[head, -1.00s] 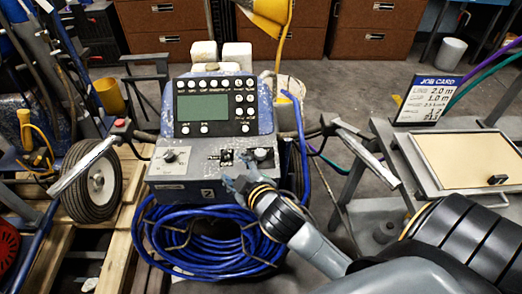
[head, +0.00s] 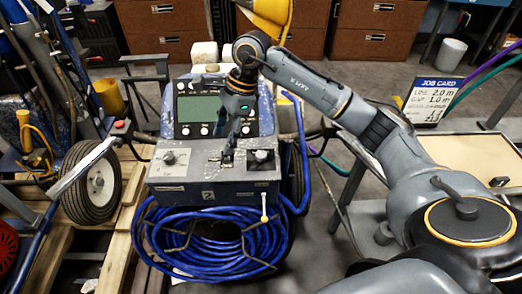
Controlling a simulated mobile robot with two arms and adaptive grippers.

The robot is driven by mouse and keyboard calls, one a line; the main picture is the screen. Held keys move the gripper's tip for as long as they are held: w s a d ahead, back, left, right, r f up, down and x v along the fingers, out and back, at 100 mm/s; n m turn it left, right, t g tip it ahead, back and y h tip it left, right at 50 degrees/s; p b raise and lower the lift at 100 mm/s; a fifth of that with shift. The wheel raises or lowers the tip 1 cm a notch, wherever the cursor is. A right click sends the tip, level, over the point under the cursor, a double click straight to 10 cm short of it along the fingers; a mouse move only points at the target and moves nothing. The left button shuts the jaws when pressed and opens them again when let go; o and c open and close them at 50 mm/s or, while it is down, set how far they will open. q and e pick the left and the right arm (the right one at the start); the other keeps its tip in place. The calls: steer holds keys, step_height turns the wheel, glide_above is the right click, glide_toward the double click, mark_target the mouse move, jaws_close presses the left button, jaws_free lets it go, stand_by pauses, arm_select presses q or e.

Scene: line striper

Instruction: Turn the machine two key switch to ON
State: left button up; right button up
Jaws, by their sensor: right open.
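Machine two is a blue line striper (head: 175,190) with a "2" label (head: 208,195) on its front. My right gripper (head: 228,155) points down over this middle area, fingers open. The fingers cover the switch, so I cannot tell its position or whether they touch it. My right wrist also hides part of the upper button panel and grey display (head: 199,108). My left gripper is not in view.
A coiled blue hose (head: 205,245) hangs below the panel. A thin pale stick (head: 264,207) hangs in front at the right. Handlebars (head: 82,168) flank the machine. A job card (head: 432,97) stands on the right cart. A wheel (head: 95,182) is at left.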

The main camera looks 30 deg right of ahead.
mark_target(261, 153)
steer(key=d+r+h, duration=0.2)
steer(key=d+h, duration=0.2)
steer(key=d, duration=0.6)
steer(key=shift+m+g, duration=0.3)
steer(key=shift+g, duration=0.1)
steer(key=f, duration=0.8)
steer(key=f+p, duration=0.1)
steer(key=f, duration=0.4)
steer(key=shift+s, duration=0.35)
jaws_close()
